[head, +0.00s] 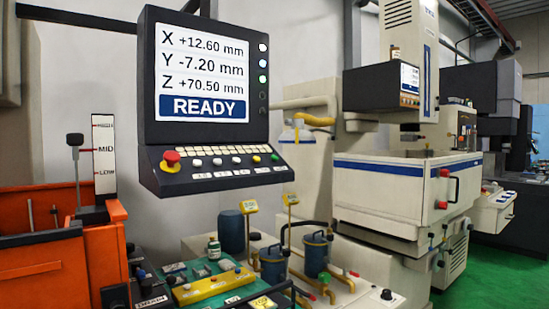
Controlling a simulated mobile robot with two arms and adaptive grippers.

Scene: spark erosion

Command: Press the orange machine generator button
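The orange machine (45,270) stands at the lower left, cut off by the picture edge. The console carries a red mushroom button (171,158), a row of small pale keys, a yellow button (256,158) and a green button (274,157). I cannot tell which control is the generator button. Neither of my grippers shows in the head view.
A cream machine (405,190) stands at the right. Green floor (490,275) is open at the lower right.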

